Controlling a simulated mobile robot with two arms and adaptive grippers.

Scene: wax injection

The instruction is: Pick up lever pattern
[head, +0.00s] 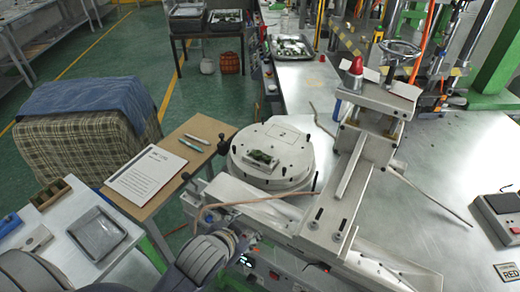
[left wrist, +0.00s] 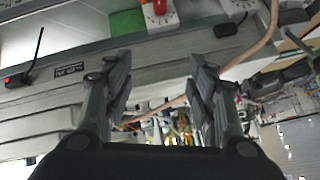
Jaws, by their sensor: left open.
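A small dark green piece that may be the lever pattern (head: 262,158) lies in a pale rectangular mould on top of the round white plate (head: 285,140) in the head view. It is too small to make out its shape. My left gripper (head: 208,217) is at the front left of the machine, below and to the left of the round plate, close to a copper-coloured hose. In the left wrist view my left gripper (left wrist: 160,85) has its two dark fingers spread apart with nothing between them. The green piece does not show there. My right gripper is out of view.
The copper hose (head: 270,199) crosses the machine's front edge. A metal press column (head: 372,125) stands right of the round plate. A wooden board with a paper sheet (head: 148,172) lies to the left. The grey tabletop (head: 450,165) at right is largely clear.

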